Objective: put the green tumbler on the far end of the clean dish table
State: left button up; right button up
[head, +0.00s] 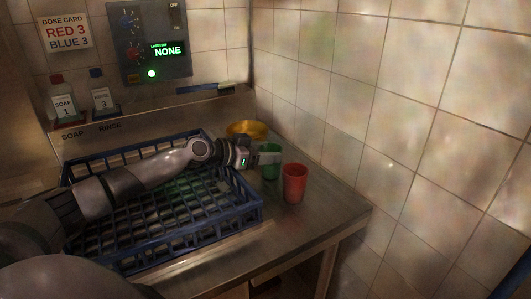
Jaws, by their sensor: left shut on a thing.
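The green tumbler (270,172) stands upright, at or just above the steel table (320,215), behind and left of a red tumbler (294,184). My left gripper (266,158) reaches across from the left and is shut on the green tumbler near its upper part. The gripper hides part of the tumbler's rim, and the red tumbler stands close to its right. I cannot tell whether the green tumbler's base touches the table. My right gripper is not in view.
A blue dish rack (247,217) lies under my left arm. A yellow bowl (246,128) sits behind the green tumbler. Soap (62,101) and rinse (103,98) bottles stand at the back left. A tiled wall bounds the right. The table's front right is bare.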

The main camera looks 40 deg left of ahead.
pick_arm(q)
jog(key=shift+f+b, duration=0.2)
jog(key=shift+b, duration=0.1)
jog(key=o, duration=1.1)
jog(key=shift+r, duration=0.1)
jog(key=shift+o, duration=0.2)
